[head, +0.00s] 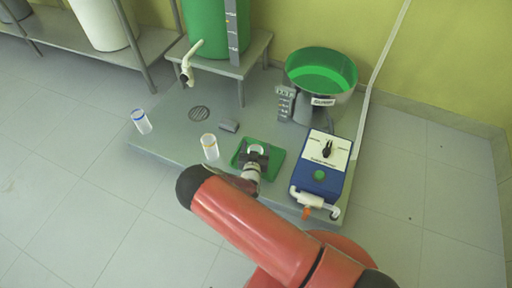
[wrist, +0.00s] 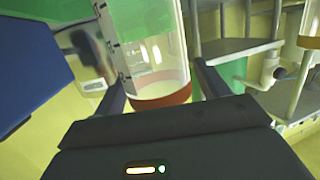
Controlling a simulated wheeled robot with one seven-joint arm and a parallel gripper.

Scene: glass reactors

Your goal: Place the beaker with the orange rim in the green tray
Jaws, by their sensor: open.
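A clear beaker with a deep orange-red rim (wrist: 160,98) stands between the two fingers of my gripper (wrist: 165,88) in the wrist view. My gripper is open around it. In the head view my gripper (head: 253,158) is at the green tray (head: 275,161), and the beaker's pale top (head: 257,149) shows there within the tray's outline. My gripper and wrist hide its lower part, so I cannot see its base meet the tray.
A beaker with a yellow-amber rim (head: 209,147) stands left of the tray, and one with a blue rim (head: 141,121) farther left. A blue pump box (head: 320,172) is close on the tray's right. A green-filled vessel (head: 322,72) stands behind.

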